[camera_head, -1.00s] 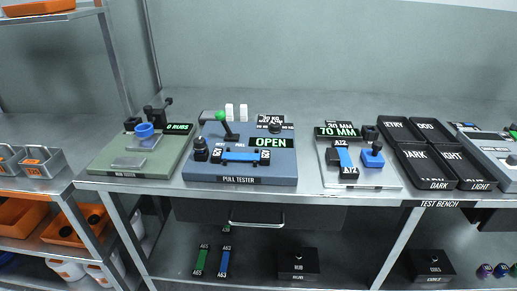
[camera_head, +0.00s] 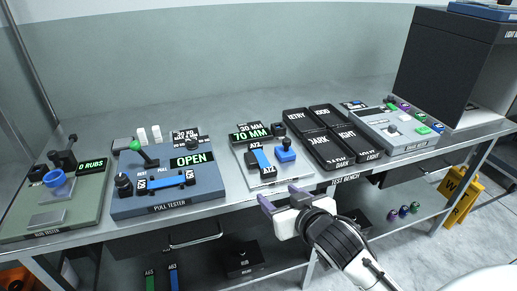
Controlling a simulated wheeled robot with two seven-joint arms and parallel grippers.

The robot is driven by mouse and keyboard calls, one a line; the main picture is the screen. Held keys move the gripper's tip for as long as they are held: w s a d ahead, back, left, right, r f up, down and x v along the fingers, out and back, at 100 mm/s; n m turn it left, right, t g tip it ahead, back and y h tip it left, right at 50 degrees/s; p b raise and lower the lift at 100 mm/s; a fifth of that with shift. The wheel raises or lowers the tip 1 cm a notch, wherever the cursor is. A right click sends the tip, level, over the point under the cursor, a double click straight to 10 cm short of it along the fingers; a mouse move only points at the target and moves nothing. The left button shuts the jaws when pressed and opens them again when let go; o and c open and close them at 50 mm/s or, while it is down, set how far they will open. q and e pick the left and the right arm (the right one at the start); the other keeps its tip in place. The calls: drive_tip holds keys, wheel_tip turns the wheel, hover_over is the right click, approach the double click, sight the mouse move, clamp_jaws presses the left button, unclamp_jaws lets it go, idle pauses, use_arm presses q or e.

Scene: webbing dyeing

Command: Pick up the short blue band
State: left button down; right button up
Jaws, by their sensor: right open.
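A short blue band (camera_head: 262,158) lies on the grey plate of the device reading 70 MM (camera_head: 241,173), with black labelled pieces at its two ends. A longer blue band (camera_head: 166,183) lies across the blue pull tester (camera_head: 127,206), whose display reads OPEN. My right gripper (camera_head: 281,197) is open and empty in front of the bench edge, just below and to the right of the short band in the picture. It is apart from both bands. My left gripper is not in view.
A blue knob (camera_head: 285,150) stands right beside the short band. Black labelled trays (camera_head: 326,127) sit to the right, then a grey device with coloured buttons (camera_head: 396,130). The green rub tester (camera_head: 75,210) is at left. A yellow sign (camera_head: 460,197) stands on the floor.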

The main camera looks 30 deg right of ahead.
sight(267, 167)
drive_tip(key=shift+m+h, duration=0.4)
drive_tip(key=w+d, duration=0.1)
drive_tip(key=w+r, duration=0.1)
drive_tip(key=w, duration=0.1)
drive_tip(key=w+d+r, duration=0.1)
drive_tip(key=w, duration=0.1)
drive_tip(key=shift+d, duration=0.3)
drive_tip(key=x, duration=0.5)
drive_tip(key=shift+w+d+f, duration=0.1)
drive_tip(key=shift+w+f, duration=0.05)
drive_tip(key=shift+w, duration=0.2)
drive_tip(key=c, duration=1.1)
wheel_tip(267, 167, up, 10)
drive_tip(key=p, duration=0.1)
drive_tip(key=shift+c, duration=0.2)
drive_tip(key=s+a+r+n+y, duration=0.1)
drive_tip(key=s+a+r, duration=0.3)
drive_tip(key=a+r, duration=0.2)
drive_tip(key=s+a+r+n+y, duration=0.1)
drive_tip(key=s+a+r, duration=0.3)
drive_tip(key=a, duration=0.5)
wheel_tip(267, 167, up, 2)
drive_tip(key=shift+s+r+n+t+y, duration=0.15)
drive_tip(key=shift+s+n+t+y, duration=0.25)
drive_tip(key=shift+y, duration=0.2)
